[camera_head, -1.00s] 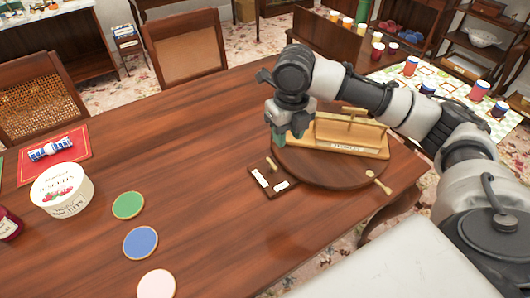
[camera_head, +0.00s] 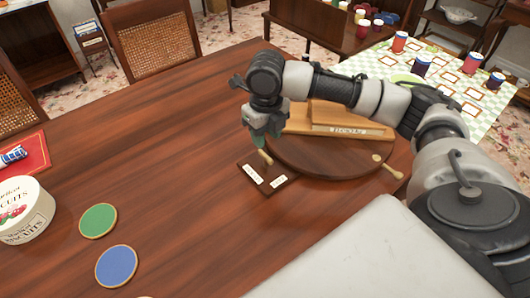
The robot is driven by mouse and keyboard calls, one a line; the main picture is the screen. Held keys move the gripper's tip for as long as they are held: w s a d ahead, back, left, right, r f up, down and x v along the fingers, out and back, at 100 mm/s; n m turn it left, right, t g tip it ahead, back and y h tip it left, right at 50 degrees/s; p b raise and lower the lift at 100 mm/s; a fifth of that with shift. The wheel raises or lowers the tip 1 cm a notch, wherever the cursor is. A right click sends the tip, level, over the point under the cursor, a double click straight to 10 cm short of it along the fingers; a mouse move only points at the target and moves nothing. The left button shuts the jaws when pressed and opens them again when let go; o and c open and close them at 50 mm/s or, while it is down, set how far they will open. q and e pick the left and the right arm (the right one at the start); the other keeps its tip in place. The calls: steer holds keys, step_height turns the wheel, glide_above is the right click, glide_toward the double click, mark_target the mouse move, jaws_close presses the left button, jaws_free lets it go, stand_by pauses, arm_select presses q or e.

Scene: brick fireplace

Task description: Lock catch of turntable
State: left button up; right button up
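The turntable (camera_head: 325,166) is a round dark wooden disc on the table, bearing a light wooden rack with a label (camera_head: 350,131). Beside its left front edge is the catch, a small dark plate with two white labels (camera_head: 278,183) and a short pale wooden lever (camera_head: 266,157). My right gripper (camera_head: 262,137) points down just above and behind the lever, its tips close to it. Whether they touch it I cannot tell. Its fingers are seen small and partly overlapped, so their opening is unclear. My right arm hides part of the rack. My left gripper is not in view.
A pale wooden handle (camera_head: 388,167) sticks out at the turntable's right edge. Green (camera_head: 98,220) and blue (camera_head: 116,265) discs and a round biscuit tin (camera_head: 22,211) lie to the left. The table between them and the catch is clear.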

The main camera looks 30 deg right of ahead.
mark_target(266, 155)
step_height(266, 155, down, 7)
steer(key=shift+r+b, duration=0.1)
steer(key=shift+b, duration=0.2)
jaws_close()
